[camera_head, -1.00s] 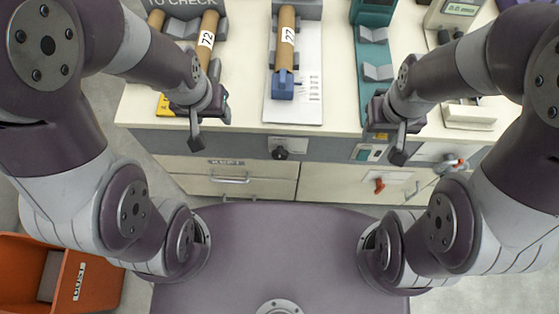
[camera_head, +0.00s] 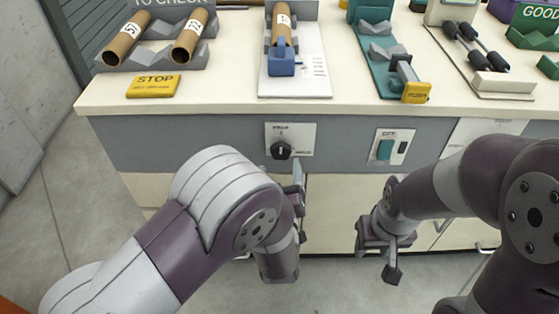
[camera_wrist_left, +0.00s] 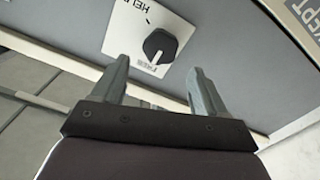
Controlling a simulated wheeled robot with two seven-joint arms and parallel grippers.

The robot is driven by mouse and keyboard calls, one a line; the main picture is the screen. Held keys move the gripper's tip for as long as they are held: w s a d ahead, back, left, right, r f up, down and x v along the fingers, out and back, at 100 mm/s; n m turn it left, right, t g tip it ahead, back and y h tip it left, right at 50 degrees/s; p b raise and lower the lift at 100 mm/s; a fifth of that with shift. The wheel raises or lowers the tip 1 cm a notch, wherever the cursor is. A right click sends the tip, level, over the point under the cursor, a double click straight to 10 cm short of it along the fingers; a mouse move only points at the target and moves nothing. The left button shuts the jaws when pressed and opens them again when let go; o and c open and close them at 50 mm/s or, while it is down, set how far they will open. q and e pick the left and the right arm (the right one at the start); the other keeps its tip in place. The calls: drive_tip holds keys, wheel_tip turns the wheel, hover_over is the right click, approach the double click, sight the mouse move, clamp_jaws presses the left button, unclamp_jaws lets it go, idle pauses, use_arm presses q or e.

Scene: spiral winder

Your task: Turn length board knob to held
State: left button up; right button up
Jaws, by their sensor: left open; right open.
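The length board knob (camera_head: 281,150) is a black dial on a small white plate (camera_head: 303,132) on the grey front panel of the bench, below the length board. In the left wrist view the knob (camera_wrist_left: 160,46) sits beyond and between the two fingertips, not touched, with its white pointer line visible. My left gripper (camera_head: 299,190) is just below and right of the knob in the head view. It also shows in the left wrist view (camera_wrist_left: 158,75), open and empty. My right gripper (camera_head: 376,252) hangs lower right, away from the knob, open and empty.
The length board (camera_head: 310,70) with a blue stop (camera_head: 284,62) and a cardboard tube (camera_head: 281,22) lies on the bench above. A cut switch plate (camera_head: 394,146) is right of the knob. Other tubes, a yellow stop sign (camera_head: 153,86) and a teal fixture (camera_head: 385,60) stand on the bench.

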sight(280, 152)
use_arm(q)
drive_tip(key=w, duration=0.6)
drive_tip(key=shift+b, duration=0.4)
drive_tip(key=shift+c, duration=0.3)
drive_tip(key=c, duration=1)
